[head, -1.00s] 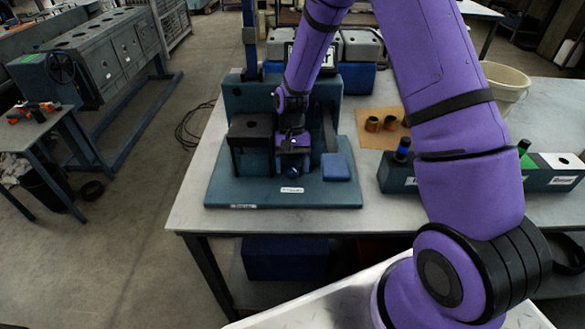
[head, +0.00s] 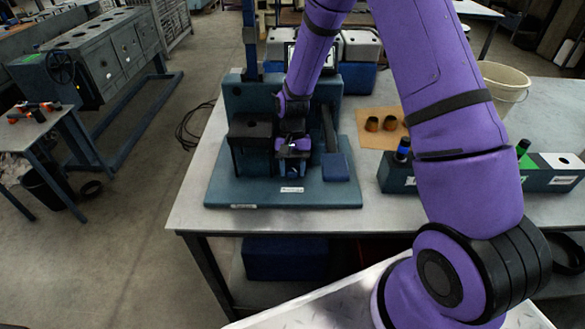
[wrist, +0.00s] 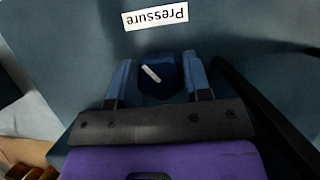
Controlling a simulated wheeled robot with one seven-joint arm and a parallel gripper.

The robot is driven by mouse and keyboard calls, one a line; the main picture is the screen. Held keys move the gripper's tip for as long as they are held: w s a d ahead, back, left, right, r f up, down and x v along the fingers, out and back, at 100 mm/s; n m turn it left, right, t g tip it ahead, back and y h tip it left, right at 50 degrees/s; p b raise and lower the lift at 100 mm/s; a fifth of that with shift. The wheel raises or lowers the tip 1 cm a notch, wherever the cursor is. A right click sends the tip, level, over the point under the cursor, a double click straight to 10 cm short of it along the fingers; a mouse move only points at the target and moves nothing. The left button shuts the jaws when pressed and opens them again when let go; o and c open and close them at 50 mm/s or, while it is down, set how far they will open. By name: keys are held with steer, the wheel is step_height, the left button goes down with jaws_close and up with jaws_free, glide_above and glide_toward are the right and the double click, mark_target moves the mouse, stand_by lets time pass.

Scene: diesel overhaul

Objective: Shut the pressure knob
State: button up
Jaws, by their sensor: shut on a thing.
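The pressure knob (wrist: 158,82) is a small dark blue round knob with a white mark line, set beside an upside-down "Pressure" label (wrist: 156,16) in the wrist view. The mark line runs at a slant. My gripper (wrist: 158,62) has one blue finger on each side of the knob and is shut on it. In the head view my gripper (head: 293,163) is low at the front of the teal test stand (head: 230,190), just above the label. The knob is mostly hidden there by the fingers.
A dark block (head: 250,130) stands left of my gripper, and a lever (head: 329,130) and a blue pad (head: 335,167) are to its right. Brass rings (head: 389,123) lie on a brown mat. The bench front (head: 190,215) is clear.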

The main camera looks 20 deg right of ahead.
steer(key=shift+m+t+y, duration=0.25)
steer(key=shift+m+y, duration=0.15)
steer(key=shift+m, duration=0.9)
steer(key=shift+m+t+y, duration=0.25)
steer(key=shift+m+y, duration=0.15)
steer(key=shift+m, duration=0.9)
steer(key=o, duration=0.9)
